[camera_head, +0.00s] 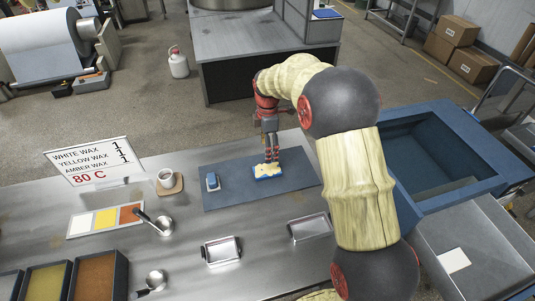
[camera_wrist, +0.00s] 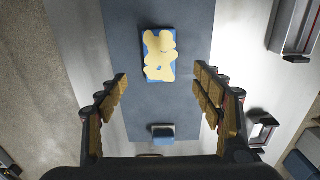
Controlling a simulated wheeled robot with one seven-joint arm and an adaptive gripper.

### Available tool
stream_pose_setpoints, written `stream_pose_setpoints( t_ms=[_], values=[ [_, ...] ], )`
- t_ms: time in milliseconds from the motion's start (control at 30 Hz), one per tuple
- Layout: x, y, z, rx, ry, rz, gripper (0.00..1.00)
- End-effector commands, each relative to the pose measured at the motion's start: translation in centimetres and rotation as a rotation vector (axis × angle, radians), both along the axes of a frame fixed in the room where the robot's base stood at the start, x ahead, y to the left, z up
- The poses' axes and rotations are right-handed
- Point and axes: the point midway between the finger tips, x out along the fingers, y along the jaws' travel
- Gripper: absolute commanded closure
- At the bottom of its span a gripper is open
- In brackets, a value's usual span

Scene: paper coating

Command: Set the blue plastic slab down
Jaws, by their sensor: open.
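The blue plastic slab (camera_head: 268,173), with an irregular cream-yellow layer over most of its top, lies flat on the dark blue-grey mat (camera_head: 235,195). It also shows in the wrist view (camera_wrist: 160,56), its blue showing around the edges. My gripper (camera_head: 271,157) points down just above or beside the slab in the head view; contact cannot be told there. In the wrist view my gripper (camera_wrist: 164,88) is open, its fingers wide apart with nothing between them, and the slab is seen beyond them.
A smaller blue block (camera_head: 212,182) sits on the mat to the left, with a mug (camera_head: 166,180) farther left. A sign (camera_head: 93,160), ladles and wax bins are at left. A blue basin (camera_head: 435,150) is at right.

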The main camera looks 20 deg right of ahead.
Motion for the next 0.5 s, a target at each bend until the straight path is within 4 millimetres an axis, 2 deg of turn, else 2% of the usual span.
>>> stream_pose_setpoints(
  t_ms=[167, 267, 367, 500],
  values=[
    [-0.5, 0.0, 1.8, 0.0, -0.009, -0.026, 0.33],
    [-1.8, 0.1, 4.4, 0.002, -0.038, -0.101, 0.33],
    [-4.3, 0.1, 8.1, 0.009, -0.079, -0.227, 0.33],
    [-8.9, 0.2, 13.0, 0.031, -0.142, -0.435, 0.33]
  ],
)
